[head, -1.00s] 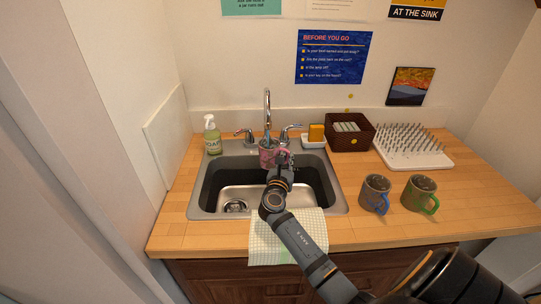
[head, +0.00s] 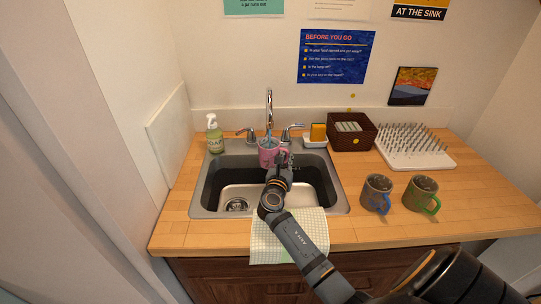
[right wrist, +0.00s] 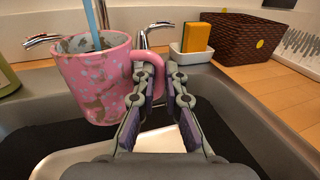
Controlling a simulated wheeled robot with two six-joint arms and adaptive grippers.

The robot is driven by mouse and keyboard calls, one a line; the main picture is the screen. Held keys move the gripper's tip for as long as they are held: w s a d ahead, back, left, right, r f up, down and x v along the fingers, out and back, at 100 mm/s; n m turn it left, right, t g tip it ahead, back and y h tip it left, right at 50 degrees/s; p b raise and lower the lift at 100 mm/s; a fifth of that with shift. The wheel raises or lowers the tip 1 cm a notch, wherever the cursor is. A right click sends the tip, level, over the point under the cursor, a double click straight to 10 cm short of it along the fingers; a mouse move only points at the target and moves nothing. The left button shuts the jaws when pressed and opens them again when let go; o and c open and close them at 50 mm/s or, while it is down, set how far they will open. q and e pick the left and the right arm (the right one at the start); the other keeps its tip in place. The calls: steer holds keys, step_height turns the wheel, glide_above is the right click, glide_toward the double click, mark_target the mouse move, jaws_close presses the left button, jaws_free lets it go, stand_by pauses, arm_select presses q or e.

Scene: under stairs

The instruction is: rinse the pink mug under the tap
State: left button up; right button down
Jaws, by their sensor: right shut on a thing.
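The pink mug (head: 267,156) is upright under the tap (head: 269,105), over the back of the sink (head: 200,208). A blue stream of water runs from the spout into its mouth. In the right wrist view the mug (right wrist: 98,85) shows pale patterns and brownish smears on its wall and grey-brown marks inside the rim. My right gripper (head: 284,160) is shut on the mug's handle; its fingers (right wrist: 157,80) sit on either side of the handle at the mug's right. The mug's far side is hidden. My left gripper is not in view.
A soap bottle (head: 214,137) stands left of the sink. A sponge dish (head: 315,141), a brown basket (head: 351,136) and a white drying rack (head: 420,157) stand to the right. Two grey mugs, one blue-handled (head: 376,193), one green-handled (head: 421,193), stand in front. A checked cloth (head: 290,240) hangs over the front edge.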

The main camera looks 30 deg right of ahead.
steer(key=shift+d+r, duration=0.1)
steer(key=shift+r, duration=0.05)
steer(key=shift+s+d+p, duration=0.3)
steer(key=shift+d+p, duration=0.1)
steer(key=shift+p, duration=0.05)
steer(key=shift+w+a, duration=0.15)
steer(key=shift+a, duration=0.05)
steer(key=shift+w+a, duration=0.2)
steer(key=shift+a, duration=0.15)
steer(key=shift+s+d, duration=0.15)
steer(key=shift+d, duration=0.1)
steer(key=shift+s+d+p, duration=0.2)
steer(key=shift+d+p, duration=0.15)
steer(key=shift+p, duration=0.1)
stand_by(0.3)
